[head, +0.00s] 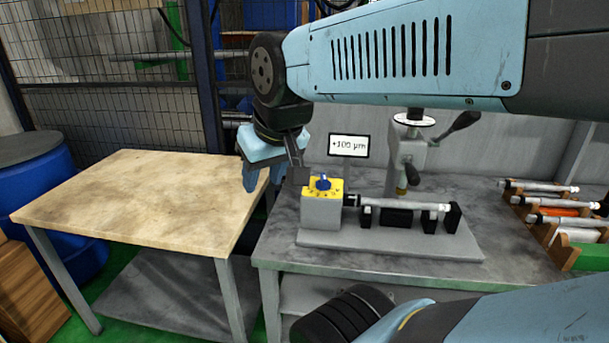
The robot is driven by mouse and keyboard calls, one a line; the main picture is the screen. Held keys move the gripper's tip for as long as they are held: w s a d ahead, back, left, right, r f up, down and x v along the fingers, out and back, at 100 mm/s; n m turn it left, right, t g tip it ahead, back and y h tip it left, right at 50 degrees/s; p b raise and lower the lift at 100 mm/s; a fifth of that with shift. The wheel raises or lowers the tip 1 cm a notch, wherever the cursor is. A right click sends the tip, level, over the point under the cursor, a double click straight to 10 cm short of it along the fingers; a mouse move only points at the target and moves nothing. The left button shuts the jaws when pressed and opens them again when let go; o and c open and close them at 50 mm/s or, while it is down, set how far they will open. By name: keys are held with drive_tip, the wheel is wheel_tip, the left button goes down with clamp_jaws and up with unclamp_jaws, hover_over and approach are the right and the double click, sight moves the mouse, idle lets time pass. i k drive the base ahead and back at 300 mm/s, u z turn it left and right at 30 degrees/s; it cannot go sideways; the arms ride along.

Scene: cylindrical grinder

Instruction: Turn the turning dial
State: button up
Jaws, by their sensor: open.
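The turning dial (322,183) is a small blue knob on a yellow scale plate with dark marks. The plate tops a grey block (319,215) at the left end of a grey fixture base on the metal table. My gripper (290,175) is open and empty, just left of the dial and close to it in the picture. A dark grey finger end shows beside the yellow plate. I cannot tell the exact gap in depth. A small display (348,146) behind the dial reads "+100 µm".
A shiny cylindrical workpiece (395,204) lies along the fixture, right of the dial. A grey stand with a dark lever (453,128) rises behind it. A rack of similar shafts (540,205) is at right. The wooden-topped table (140,200) at left is clear.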

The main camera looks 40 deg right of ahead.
sight(322, 184)
drive_tip(key=z, duration=0.95)
drive_tip(key=k, duration=0.55)
drive_tip(key=z, duration=0.05)
drive_tip(key=i, duration=0.55)
drive_tip(key=u, duration=0.1)
